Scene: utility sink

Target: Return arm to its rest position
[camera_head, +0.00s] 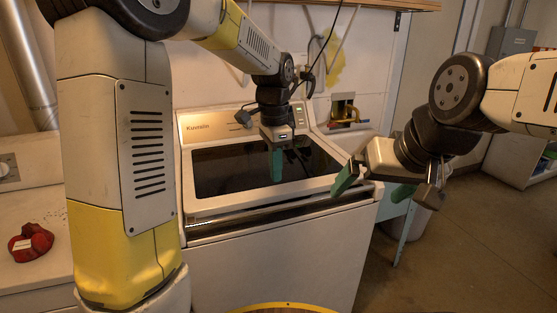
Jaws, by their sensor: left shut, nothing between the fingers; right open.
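My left gripper (276,163) is shut and empty, with its green fingers pointing down over the dark glass lid of the washing machine (262,168). Its arm comes in from the left and bends across the back of the machine. My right gripper (374,186) is open and empty, with its green fingers spread apart near the machine's front right corner. I cannot tell whether it touches the machine's edge. My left arm hides part of the machine's left side.
A red object (31,243) with a white label lies on the white surface at the left. Pipes sit in a wall recess (344,112) behind the machine. A wooden shelf edge (400,4) is at the top. Open floor (480,240) lies to the right.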

